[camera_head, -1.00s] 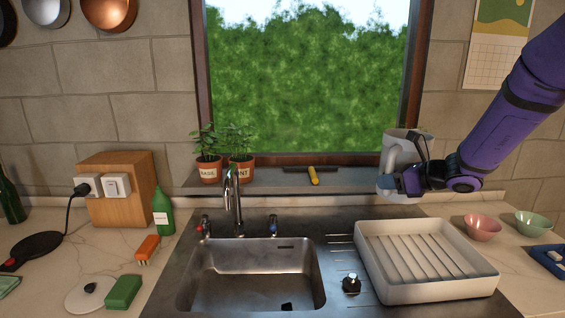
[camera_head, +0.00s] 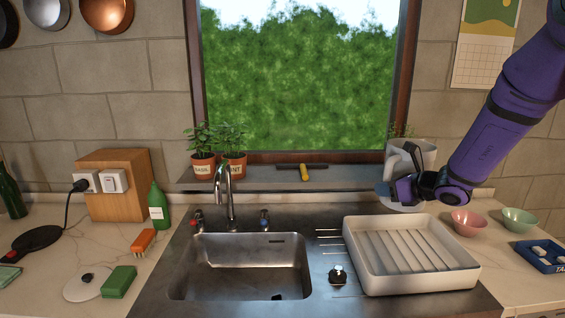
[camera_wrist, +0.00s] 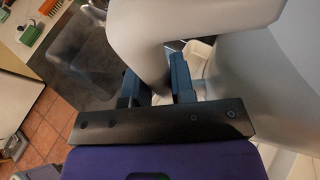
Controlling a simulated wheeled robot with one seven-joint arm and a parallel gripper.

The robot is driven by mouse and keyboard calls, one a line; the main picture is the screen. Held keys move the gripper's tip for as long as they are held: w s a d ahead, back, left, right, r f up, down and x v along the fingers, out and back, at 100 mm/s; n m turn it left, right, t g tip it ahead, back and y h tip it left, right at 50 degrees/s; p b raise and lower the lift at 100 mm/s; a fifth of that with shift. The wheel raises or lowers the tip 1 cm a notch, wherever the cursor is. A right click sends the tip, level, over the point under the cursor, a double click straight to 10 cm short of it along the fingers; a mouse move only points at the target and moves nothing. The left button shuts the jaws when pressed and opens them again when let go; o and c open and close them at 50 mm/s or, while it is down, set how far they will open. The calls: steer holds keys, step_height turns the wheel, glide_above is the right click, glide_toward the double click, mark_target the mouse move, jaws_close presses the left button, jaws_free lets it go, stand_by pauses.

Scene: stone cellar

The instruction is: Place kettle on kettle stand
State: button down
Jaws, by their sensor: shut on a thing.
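The pale grey-white kettle (camera_head: 420,155) is in the right part of the head view, in front of the window's right frame and above the back of the counter. In the wrist view, my gripper (camera_wrist: 160,82) is shut on the kettle's handle (camera_wrist: 143,45), and the kettle body (camera_wrist: 265,75) fills the right side. Whether the kettle's base touches the surface below is hard to tell. The kettle stand (camera_head: 36,240), a flat black disc, lies empty on the left counter, its cord running to a wall socket.
Between kettle and stand are the sink (camera_head: 245,262), tall tap (camera_head: 230,195), green bottle (camera_head: 158,206), orange brush (camera_head: 144,241) and wooden socket box (camera_head: 113,158). A white drying tray (camera_head: 410,285) and two bowls (camera_head: 468,222) are near the kettle.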

step_height(320, 180, down, 9)
steer(key=w+d+m+t+h, duration=0.2)
steer(key=m+h, duration=0.2)
steer(key=shift+d+r, duration=0.15)
steer(key=shift+r, duration=0.05)
steer(key=shift+s, duration=0.1)
